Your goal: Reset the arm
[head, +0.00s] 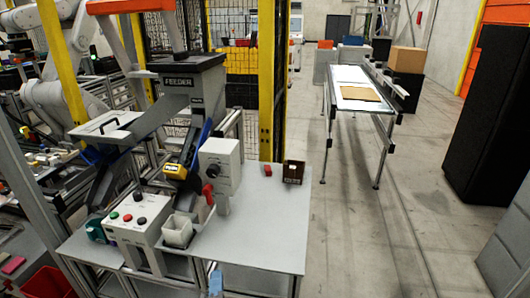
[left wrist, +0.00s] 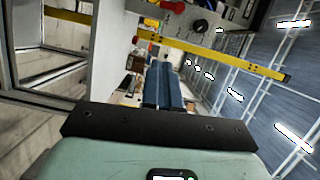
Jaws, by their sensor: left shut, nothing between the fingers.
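My left gripper (head: 215,284) shows only as a pale blue tip at the bottom edge of the head view, by the front edge of the grey worktable (head: 262,245). In the left wrist view its blue fingers (left wrist: 164,85) lie side by side, shut with nothing between them, beyond the black mount and pale green body. Most of the left arm is outside the head view. My right gripper is not in view.
The feeder (head: 186,62) stands over the worktable, with a button box (head: 136,222), a white cup (head: 178,231) and a grey control box (head: 221,163). A small dark brown box (head: 293,172) sits at the table's back right.

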